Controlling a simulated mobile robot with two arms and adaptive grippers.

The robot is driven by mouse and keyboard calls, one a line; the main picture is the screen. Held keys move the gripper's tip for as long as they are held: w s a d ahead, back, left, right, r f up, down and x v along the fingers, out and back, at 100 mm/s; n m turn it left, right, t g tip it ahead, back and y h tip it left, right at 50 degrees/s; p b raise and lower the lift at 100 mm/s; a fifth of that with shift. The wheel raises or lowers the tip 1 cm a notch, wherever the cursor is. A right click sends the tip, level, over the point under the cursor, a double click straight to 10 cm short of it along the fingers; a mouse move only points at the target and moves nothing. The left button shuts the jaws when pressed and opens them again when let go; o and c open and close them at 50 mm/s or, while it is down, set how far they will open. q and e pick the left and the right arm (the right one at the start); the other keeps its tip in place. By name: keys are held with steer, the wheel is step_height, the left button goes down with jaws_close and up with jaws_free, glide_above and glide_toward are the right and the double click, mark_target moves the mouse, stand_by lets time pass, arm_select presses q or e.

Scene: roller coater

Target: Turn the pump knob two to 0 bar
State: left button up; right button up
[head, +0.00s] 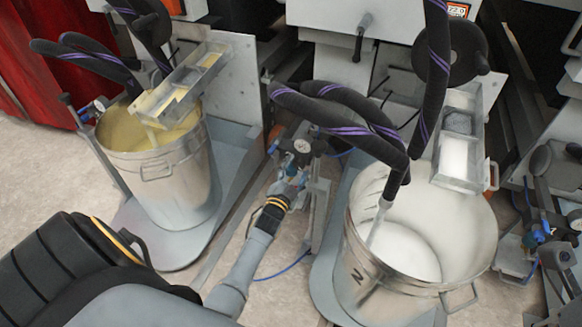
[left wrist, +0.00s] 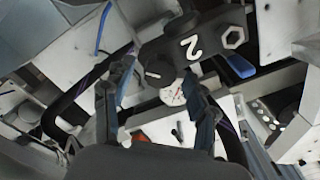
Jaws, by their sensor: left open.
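The pump unit marked 2 shows in the left wrist view as a dark block (left wrist: 190,47). Its dark knob (left wrist: 155,72) with a light mark faces the camera. A small white gauge (left wrist: 172,93) with a red needle sits beside the knob; its reading is too small to tell. In the head view the gauge (head: 301,146) is at the centre, between the two buckets. My left gripper (head: 292,180) is open just in front of this unit. In the left wrist view its fingers stand either side of the knob and gauge; whether they touch the knob I cannot tell.
A steel bucket of yellowish liquid (head: 160,180) stands left, and a bucket of white liquid (head: 350,270) stands right. Black hoses (head: 340,112) hang over the right bucket. A blue lever (left wrist: 241,66) sits close to the knob. Another pump unit (head: 545,230) is far right.

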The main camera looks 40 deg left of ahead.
arm_select(q)
steer(key=v, duration=1.1)
steer(key=shift+s, duration=0.2)
steer(key=shift+f, duration=0.1)
